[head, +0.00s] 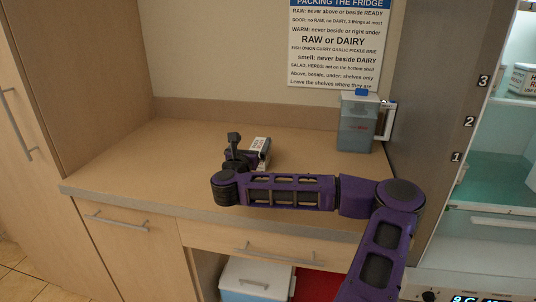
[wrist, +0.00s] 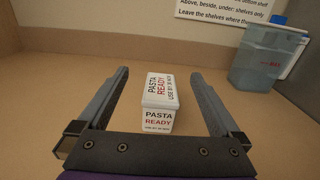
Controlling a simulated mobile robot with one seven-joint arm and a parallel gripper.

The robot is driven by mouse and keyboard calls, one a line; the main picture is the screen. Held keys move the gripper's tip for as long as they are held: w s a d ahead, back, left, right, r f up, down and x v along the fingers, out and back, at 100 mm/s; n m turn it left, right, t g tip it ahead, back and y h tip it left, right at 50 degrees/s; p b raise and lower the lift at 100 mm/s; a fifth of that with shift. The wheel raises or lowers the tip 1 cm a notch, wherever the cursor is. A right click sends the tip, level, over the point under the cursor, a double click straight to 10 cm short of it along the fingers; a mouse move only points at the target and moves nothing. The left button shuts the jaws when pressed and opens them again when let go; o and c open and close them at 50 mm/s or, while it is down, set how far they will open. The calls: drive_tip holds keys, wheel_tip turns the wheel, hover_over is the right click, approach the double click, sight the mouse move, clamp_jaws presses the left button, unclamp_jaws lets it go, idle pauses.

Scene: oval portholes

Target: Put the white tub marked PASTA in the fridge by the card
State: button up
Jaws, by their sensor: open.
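The white tub marked PASTA READY (wrist: 158,104) stands on the counter, its label facing up and toward me in the wrist view. In the head view the tub (head: 261,146) is partly hidden by my gripper (head: 236,150). In the wrist view my gripper (wrist: 160,95) is open, with one finger on each side of the tub and a gap on both sides. The card (head: 338,42) hangs on the wall behind the counter. The fridge (head: 500,165) is at the right, open, with shelves numbered 1, 2 and 3.
A blue-grey jug (head: 358,125) stands on the counter (head: 180,150) at the back right, beside the fridge's side panel (head: 430,90). A white container (head: 522,80) sits on an upper fridge shelf. The left of the counter is clear. A cool box (head: 255,280) is below the counter.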

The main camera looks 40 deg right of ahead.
drive_tip(key=f, duration=0.2)
drive_tip(key=f+b, duration=0.1)
drive_tip(key=f, duration=0.5)
drive_tip(key=shift+s+d+b, duration=0.2)
drive_tip(key=shift+d+b, duration=0.05)
drive_tip(key=shift+b, duration=0.05)
drive_tip(key=shift+x, duration=3.75)
drive_tip(key=shift+r, duration=0.1)
clamp_jaws()
